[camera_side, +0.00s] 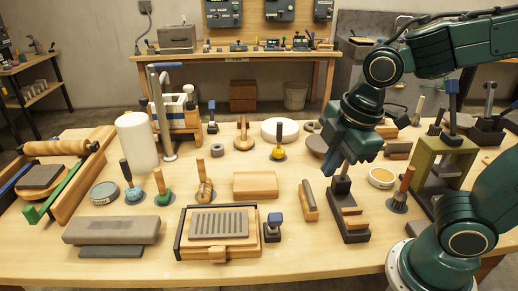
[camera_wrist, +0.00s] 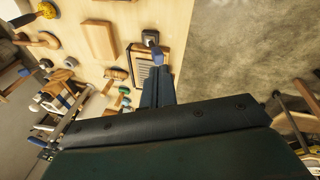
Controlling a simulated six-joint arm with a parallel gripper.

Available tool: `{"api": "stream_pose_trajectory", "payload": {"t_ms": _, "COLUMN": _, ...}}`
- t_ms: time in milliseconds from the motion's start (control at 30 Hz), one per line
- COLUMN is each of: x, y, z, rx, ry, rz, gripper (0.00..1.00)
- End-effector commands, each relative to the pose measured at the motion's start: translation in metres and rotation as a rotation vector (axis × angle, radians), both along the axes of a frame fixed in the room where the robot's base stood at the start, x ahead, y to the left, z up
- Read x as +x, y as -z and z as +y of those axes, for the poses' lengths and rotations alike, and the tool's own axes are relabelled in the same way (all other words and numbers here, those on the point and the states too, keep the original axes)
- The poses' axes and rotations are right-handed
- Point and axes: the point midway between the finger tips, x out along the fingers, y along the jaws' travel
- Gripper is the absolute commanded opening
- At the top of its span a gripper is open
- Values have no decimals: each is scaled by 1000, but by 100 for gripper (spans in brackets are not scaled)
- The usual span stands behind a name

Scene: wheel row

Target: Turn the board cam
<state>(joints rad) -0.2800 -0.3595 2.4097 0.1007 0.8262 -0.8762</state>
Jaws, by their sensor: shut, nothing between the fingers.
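A small post with a blue cap on a dark base (camera_side: 272,229) stands at the right side of a wooden board with a grey slotted plate (camera_side: 219,224); it looks like the board cam, though I cannot be sure. In the wrist view the dark base (camera_wrist: 150,36) and the board (camera_wrist: 143,69) lie just beyond my fingertips. My gripper (camera_side: 331,173) is above the table, right of and behind the blue-capped post, apart from it in the side view. Its fingers (camera_wrist: 157,74) are shut and empty, and hide part of the board in the wrist view.
A dark stand with wooden steps (camera_side: 348,211) is below my gripper, and a wooden roller piece (camera_side: 308,200) lies between it and the post. A wooden block (camera_side: 255,184) sits behind the board. The front right of the board has clear table.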

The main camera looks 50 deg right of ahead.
Motion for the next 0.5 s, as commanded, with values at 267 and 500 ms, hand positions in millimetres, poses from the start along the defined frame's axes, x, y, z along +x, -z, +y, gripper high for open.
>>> {"api": "stream_pose_trajectory", "payload": {"t_ms": 267, "x": 18, "y": 31, "z": 31, "rx": -150, "ry": -476, "rz": 94, "gripper": 0}}
{"api": "stream_pose_trajectory", "payload": {"t_ms": 500, "x": 26, "y": 60, "z": 59, "rx": -263, "ry": -895, "rz": 174, "gripper": 0}}
